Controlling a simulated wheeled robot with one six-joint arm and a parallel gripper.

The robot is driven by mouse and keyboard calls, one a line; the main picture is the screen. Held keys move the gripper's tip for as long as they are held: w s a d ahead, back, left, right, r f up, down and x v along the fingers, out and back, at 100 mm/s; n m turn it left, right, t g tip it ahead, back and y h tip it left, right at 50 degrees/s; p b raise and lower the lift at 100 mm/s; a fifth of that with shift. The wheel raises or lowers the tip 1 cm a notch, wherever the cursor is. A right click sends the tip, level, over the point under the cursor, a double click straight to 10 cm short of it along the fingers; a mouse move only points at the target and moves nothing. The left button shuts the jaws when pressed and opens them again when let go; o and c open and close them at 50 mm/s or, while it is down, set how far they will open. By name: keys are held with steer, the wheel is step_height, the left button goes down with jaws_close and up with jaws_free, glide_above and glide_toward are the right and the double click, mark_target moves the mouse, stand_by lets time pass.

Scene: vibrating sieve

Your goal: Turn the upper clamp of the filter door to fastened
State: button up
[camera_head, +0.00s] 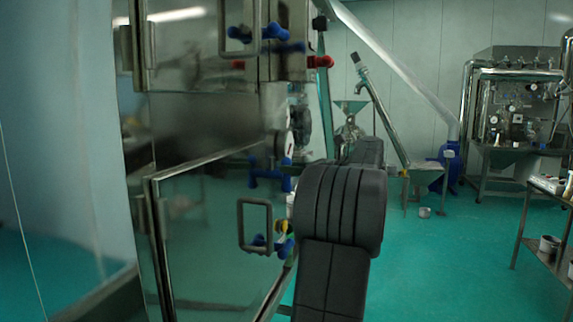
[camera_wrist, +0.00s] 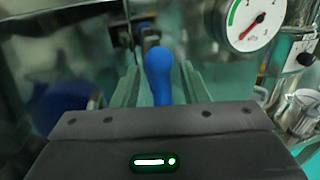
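In the wrist view, a blue clamp knob (camera_wrist: 158,72) stands upright between the two fingers of my gripper (camera_wrist: 160,85). The fingers are apart, one on each side of the knob, with a narrow gap visible on both sides. In the head view, blue clamp parts (camera_head: 270,178) show at the door's edge, above a steel door (camera_head: 205,235) with a rectangular handle (camera_head: 240,226). Lower blue clamp parts (camera_head: 284,247) sit beside that handle. The black arm link in front is mine and hides my gripper in this view.
A round dial gauge (camera_wrist: 251,20) is close to the upper right of the knob. Above, another door has blue parts (camera_head: 272,32) and red knobs (camera_head: 321,62). A metal rack (camera_head: 545,190) stands far right.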

steer(key=shift+x, duration=1.25)
jaws_close()
